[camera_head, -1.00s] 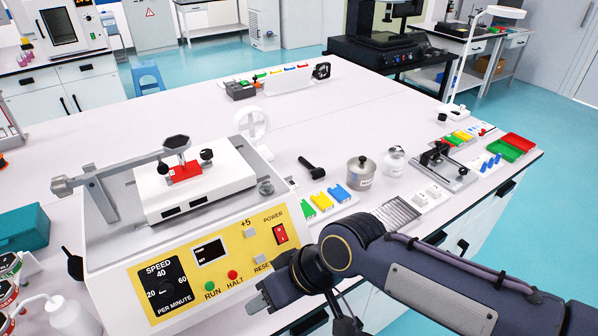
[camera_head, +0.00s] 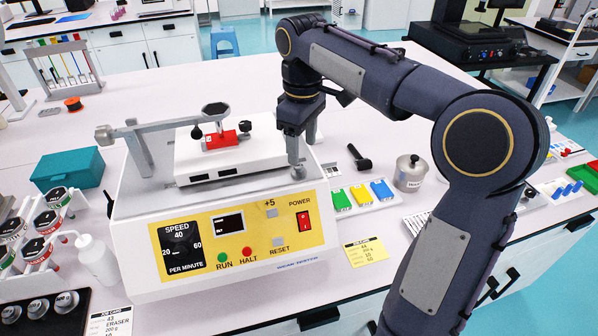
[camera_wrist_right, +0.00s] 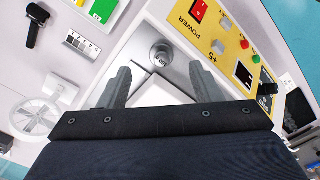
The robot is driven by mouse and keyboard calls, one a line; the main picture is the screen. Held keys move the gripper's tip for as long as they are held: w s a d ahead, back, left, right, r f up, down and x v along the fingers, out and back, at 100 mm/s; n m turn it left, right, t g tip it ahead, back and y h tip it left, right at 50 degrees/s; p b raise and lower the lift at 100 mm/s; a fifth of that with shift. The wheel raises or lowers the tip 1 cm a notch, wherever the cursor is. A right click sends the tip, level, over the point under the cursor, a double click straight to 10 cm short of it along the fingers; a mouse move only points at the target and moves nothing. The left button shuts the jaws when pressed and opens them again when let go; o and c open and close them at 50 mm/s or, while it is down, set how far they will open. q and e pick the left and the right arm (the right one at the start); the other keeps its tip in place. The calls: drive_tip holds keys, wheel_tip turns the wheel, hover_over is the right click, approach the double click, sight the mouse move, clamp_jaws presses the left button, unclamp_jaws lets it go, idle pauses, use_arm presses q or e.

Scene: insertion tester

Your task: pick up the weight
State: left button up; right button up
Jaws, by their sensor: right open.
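A small metal weight (camera_wrist_right: 161,55) with a knob top and an unreadable label stands on the tester's deck, near its right front corner. In the right wrist view it lies just beyond and between the open fingers of my right gripper (camera_wrist_right: 160,84), with nothing held. In the head view my right gripper (camera_head: 302,142) points down over that corner, and its fingers largely cover the weight (camera_head: 298,173). I cannot tell whether a finger touches it. The tester (camera_head: 135,235) has a yellow control panel. My left gripper is not in view.
The tester's lever arm (camera_head: 150,130) and white block (camera_head: 225,160) with a red clamp stand left of the gripper. Several capped weights (camera_head: 45,222) stand in a rack at lower left. A lidded pot (camera_head: 410,172) and coloured blocks (camera_head: 362,193) lie right.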

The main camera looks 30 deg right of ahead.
sight(299, 166)
drive_tip(key=f, duration=0.5)
drive_tip(key=shift+w+a+f, duration=0.25)
drive_tip(key=shift+f, duration=0.05)
drive_tip(key=c, duration=1.1)
drive_tip(key=shift+r, duration=0.1)
